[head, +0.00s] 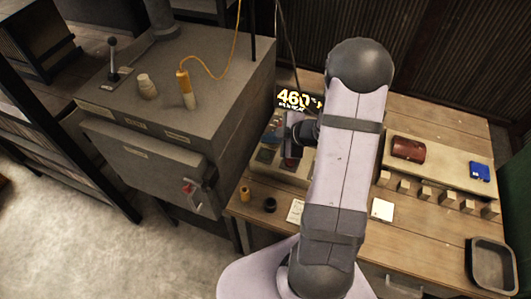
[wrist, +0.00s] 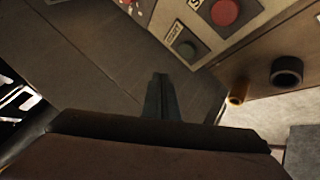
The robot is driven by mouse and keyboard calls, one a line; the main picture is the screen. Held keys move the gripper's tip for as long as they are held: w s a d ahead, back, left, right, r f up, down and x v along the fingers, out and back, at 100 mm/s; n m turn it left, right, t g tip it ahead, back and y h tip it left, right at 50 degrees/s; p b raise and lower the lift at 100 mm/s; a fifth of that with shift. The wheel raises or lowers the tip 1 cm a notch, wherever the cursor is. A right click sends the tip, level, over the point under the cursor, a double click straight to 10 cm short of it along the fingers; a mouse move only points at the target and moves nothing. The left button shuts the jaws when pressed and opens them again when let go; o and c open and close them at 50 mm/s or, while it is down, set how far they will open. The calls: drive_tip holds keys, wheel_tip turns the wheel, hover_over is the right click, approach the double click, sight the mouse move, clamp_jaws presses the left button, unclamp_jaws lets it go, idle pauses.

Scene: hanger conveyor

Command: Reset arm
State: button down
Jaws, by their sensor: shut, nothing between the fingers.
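My gripper (wrist: 160,82) shows in the wrist view as dark fingers closed together, with nothing between them. In the head view the wrist end of my arm is over the left part of the wooden table, beside the glowing number display (head: 299,100). The fingertips are hard to make out there. In the wrist view a panel with a red button (wrist: 225,12) and a dark button (wrist: 187,48) lies beyond the fingers, apart from them as far as I can see.
The table (head: 400,262) holds a brown case (head: 408,149), a blue item (head: 480,171), several small wooden blocks and a dark tray (head: 491,266). A black ring (head: 270,205) lies at the table's left.

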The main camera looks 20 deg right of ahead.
idle(0.4)
drive_tip(key=s+a+r+m+g+h+b, duration=0.1)
drive_tip(key=s+a+m+g+h+b, duration=0.1)
drive_tip(key=s+a+m+g, duration=0.2)
drive_tip(key=s+a+r+m+g+h+b, duration=0.1)
drive_tip(key=s+a+m+g, duration=0.3)
drive_tip(key=s, duration=1.3)
drive_tip(key=a+r+m+h, duration=0.1)
drive_tip(key=a+m, duration=0.2)
drive_tip(key=m, duration=0.3)
drive_tip(key=shift+s+a+r+b, duration=0.15)
drive_tip(key=shift+s+r+b, duration=0.15)
drive_tip(key=shift+s+b, duration=0.1)
